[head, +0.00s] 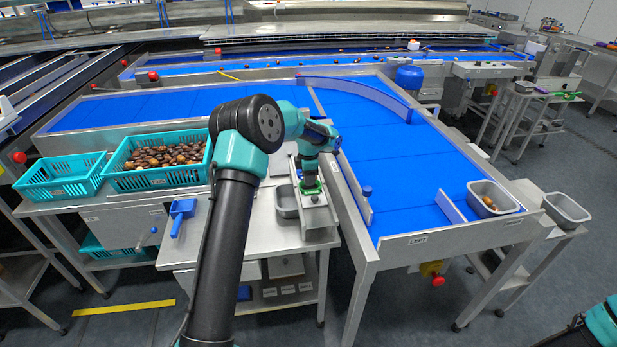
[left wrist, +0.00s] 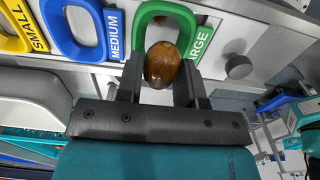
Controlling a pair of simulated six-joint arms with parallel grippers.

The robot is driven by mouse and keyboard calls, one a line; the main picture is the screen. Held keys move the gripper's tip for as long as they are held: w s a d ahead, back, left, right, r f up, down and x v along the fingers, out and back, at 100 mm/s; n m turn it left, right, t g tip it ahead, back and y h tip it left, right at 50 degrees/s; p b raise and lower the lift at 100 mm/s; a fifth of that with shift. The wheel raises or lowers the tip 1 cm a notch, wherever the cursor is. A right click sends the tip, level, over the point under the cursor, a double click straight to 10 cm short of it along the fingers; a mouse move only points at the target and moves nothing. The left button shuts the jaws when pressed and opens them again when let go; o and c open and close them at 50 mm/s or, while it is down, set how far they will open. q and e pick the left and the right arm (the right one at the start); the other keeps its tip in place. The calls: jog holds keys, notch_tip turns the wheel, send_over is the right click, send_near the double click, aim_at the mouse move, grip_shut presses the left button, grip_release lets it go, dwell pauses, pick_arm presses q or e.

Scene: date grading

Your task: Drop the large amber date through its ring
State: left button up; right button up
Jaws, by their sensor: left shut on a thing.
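My left gripper (left wrist: 160,78) is shut on the large amber date (left wrist: 162,64), a glossy brown oval between its two fingers. The green ring (left wrist: 168,10), labelled LARGE, lies just beyond the date in the left wrist view, and the date overlaps its near edge in the picture. I cannot tell the height of the date above the ring. In the head view my left gripper (head: 311,184) is at the green end of the grading stand, and the date is hidden there. My right gripper is out of view.
A blue ring (left wrist: 103,30) labelled MEDIUM and a yellow ring (left wrist: 22,42) labelled SMALL sit beside the green one. A grey knob (left wrist: 238,66) is right of it. A grey bin (head: 287,205) stands beside the stand. A teal crate (head: 160,181) of dates is left; a blue scoop (head: 181,214) lies nearby.

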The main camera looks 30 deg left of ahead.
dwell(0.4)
pick_arm(q)
jog(key=o, duration=0.7)
dwell(0.3)
jog(key=shift+r, duration=0.15)
jog(key=shift+r, duration=2.85)
